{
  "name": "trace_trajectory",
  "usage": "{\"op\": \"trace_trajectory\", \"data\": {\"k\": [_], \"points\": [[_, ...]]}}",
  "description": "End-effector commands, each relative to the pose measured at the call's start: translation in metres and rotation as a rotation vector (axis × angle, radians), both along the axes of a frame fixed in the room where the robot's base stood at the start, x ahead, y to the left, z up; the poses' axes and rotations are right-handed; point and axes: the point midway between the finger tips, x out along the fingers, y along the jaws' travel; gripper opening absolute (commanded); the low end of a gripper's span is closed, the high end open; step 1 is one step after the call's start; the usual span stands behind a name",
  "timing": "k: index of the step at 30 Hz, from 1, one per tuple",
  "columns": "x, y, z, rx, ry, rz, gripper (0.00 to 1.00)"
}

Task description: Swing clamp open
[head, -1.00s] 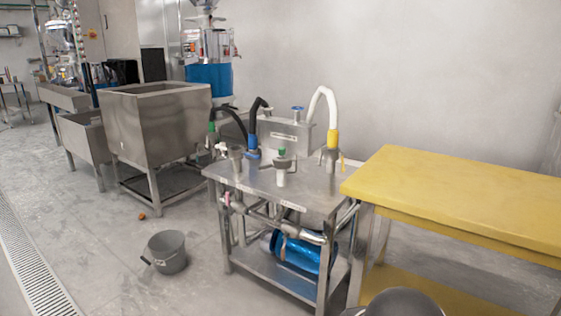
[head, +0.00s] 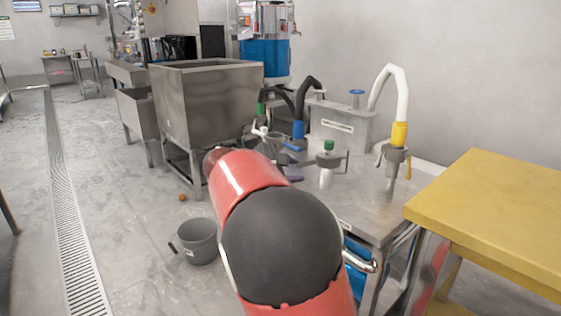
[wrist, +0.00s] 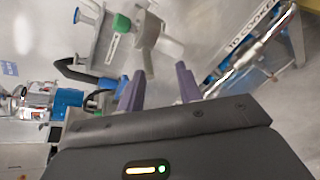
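A grey clamp-like fitting (head: 325,160) with a green top and side handles stands on the steel table (head: 375,208). In the wrist view the same green-topped fitting (wrist: 150,42) lies just beyond the fingertips. My gripper (wrist: 160,78) has two purple fingers spread apart, with nothing between them. In the head view my red and black arm covers most of the gripper; bits of purple finger show left of the fitting. The gripper looks apart from the fitting. Whether the clamp is shut or open I cannot tell.
A white hose with a yellow collar (head: 400,133) stands in another fitting at right. Black hoses with a blue collar (head: 298,130) stand behind. A yellow table (head: 490,215) is at right. A grey bucket (head: 198,241) is on the floor, and a steel bin (head: 205,105) stands behind.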

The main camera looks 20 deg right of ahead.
Motion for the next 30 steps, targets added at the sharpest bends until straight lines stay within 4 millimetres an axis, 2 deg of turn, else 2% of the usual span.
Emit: {"op": "trace_trajectory", "data": {"k": [5,15,19,30], "points": [[0.014,0.000,0.004,-0.073,0.019,0.016,0.35],[0.029,-0.047,-0.012,-0.070,0.019,0.013,0.35],[0.035,-0.060,-0.015,-0.069,0.017,0.014,0.35],[0.037,-0.066,-0.018,-0.068,0.017,0.017,0.35]]}}
